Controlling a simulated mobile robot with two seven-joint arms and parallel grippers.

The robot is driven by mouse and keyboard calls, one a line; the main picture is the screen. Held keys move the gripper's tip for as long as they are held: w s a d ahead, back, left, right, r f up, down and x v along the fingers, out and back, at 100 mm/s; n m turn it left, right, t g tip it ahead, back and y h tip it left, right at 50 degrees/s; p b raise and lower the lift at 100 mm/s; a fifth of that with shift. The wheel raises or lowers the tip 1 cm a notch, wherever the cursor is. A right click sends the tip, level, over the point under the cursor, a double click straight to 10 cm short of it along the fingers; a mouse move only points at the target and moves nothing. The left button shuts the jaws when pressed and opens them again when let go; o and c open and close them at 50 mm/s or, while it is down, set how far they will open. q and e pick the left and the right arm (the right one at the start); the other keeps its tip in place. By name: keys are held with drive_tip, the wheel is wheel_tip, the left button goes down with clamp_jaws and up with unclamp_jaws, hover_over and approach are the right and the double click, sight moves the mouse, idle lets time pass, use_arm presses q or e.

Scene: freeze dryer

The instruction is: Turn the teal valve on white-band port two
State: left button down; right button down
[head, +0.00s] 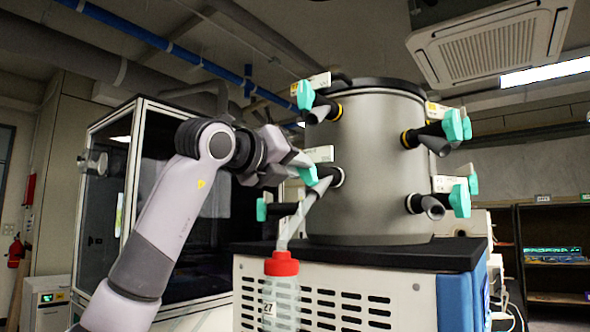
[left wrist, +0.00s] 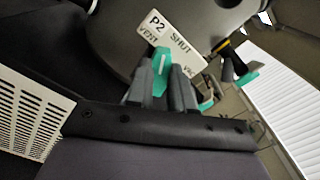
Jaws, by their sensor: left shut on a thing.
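The teal valve of port two (left wrist: 161,58) sits beside a white plate marked P2 (left wrist: 170,38) with the words VENT and SHUT. My left gripper (left wrist: 160,80) is shut on this valve, one grey finger on each side. In the head view my left gripper (head: 303,165) reaches in from the left to the front-left of the grey drum (head: 370,170). Part of the valve (head: 309,176) shows at the fingertips. A black port with a white band (head: 338,176) sticks out of the drum just beside it. My right gripper is not in view.
A bottle with a red cap (head: 282,263) hangs below port two on a grey tube (head: 295,225). Other teal valves stand around the drum, at upper left (head: 305,95) and at right (head: 460,200). A dark glass cabinet (head: 105,215) stands behind my left arm.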

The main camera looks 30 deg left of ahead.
use_arm(q)
drive_tip(key=n+b, duration=0.1)
drive_tip(key=n, duration=0.3)
drive_tip(key=shift+f, duration=0.15)
drive_tip(key=shift+n, duration=0.7)
drive_tip(key=c, duration=1)
unclamp_jaws()
drive_tip(key=shift+s+a, duration=0.1)
drive_tip(key=shift+s, duration=0.1)
drive_tip(key=s+a+b, duration=0.1)
drive_tip(key=s+b, duration=0.1)
drive_tip(key=s, duration=0.4)
drive_tip(key=shift+s, duration=0.35)
